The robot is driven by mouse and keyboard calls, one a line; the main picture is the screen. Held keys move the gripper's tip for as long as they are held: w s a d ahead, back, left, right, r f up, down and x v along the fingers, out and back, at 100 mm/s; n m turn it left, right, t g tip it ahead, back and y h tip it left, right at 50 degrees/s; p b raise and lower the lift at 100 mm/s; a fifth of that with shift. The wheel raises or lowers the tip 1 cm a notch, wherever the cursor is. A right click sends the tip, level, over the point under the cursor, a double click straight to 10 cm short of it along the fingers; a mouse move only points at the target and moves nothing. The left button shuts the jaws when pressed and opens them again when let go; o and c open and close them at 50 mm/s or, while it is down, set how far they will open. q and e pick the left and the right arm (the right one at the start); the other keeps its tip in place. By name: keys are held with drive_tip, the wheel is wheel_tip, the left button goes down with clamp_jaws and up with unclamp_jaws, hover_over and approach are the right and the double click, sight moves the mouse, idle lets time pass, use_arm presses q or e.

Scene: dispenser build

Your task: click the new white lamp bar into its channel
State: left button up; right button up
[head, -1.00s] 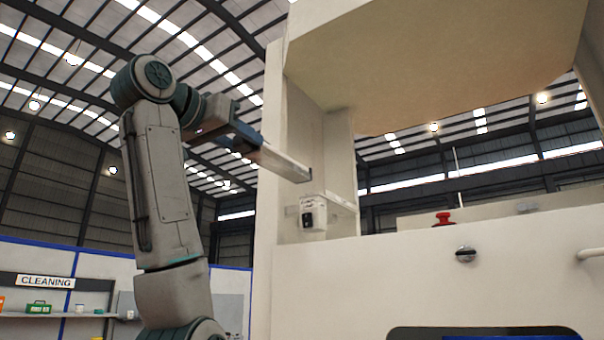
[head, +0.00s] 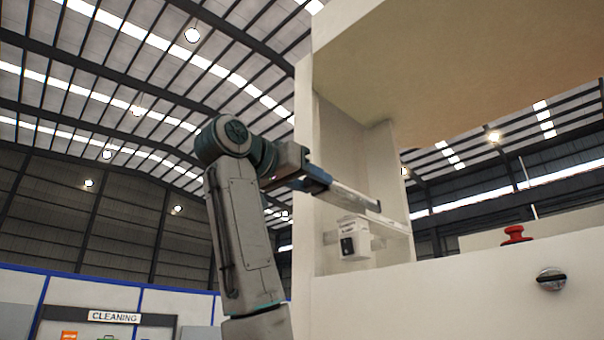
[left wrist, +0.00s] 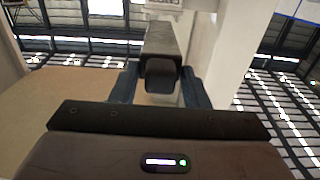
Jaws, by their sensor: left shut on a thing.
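My left gripper (head: 318,180) is shut on one end of the new white lamp bar (head: 352,197). The bar reaches right and slightly down from the jaws into the open recess of the cream machine (head: 345,130). In the left wrist view the bar (left wrist: 165,38) runs away from between the two blue fingers of the gripper (left wrist: 161,86), its near end dark. In the head view the bar's far tip overlaps a pale rail in the recess; I cannot tell whether they touch. I cannot make out the lamp channel for certain. My right gripper is not in view.
A small white box with a black face (head: 355,240) sits below the bar. The machine's canopy (head: 470,75) hangs overhead. A red button (head: 516,234) and a round silver lock (head: 551,279) are on the front at right.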

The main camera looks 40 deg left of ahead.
sight(346, 204)
use_arm(q)
drive_tip(key=w, duration=0.2)
drive_tip(key=w+p, duration=0.1)
drive_tip(key=w, duration=0.1)
drive_tip(key=shift+d, duration=0.2)
drive_tip(key=shift+w+d+p, duration=0.1)
drive_tip(key=shift+w+p, duration=0.55)
drive_tip(key=shift+w, duration=0.8)
drive_tip(key=shift+w+f+b, duration=0.3)
drive_tip(key=shift+w+f, duration=0.55)
drive_tip(key=shift+w, duration=0.15)
drive_tip(key=shift+w+d+f, duration=0.1)
drive_tip(key=shift+w+f, duration=0.3)
drive_tip(key=shift+f, duration=0.15)
drive_tip(key=shift+w+r, duration=0.2)
drive_tip(key=shift+w+f, duration=0.1)
drive_tip(key=shift+w, duration=0.2)
drive_tip(key=shift+w, duration=0.15)
